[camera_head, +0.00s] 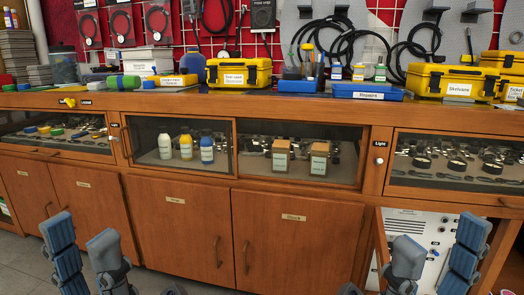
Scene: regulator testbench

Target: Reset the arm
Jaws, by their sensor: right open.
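My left gripper (80,232) shows at the bottom left of the head view. Its two grey-blue fingers point up and stand apart, with nothing between them. My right gripper (439,238) shows at the bottom right. Its fingers are also spread apart, with no object held between them. Both grippers appear in front of the wooden cabinet, below its glass display compartments. The rest of both arms is mostly outside the picture.
A wooden cabinet (180,225) spans the view. Yellow cases (239,73) and blue boxes (367,93) stand on its top. A white panel with knobs (425,222) is behind the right gripper. Grey floor (25,245) shows at left.

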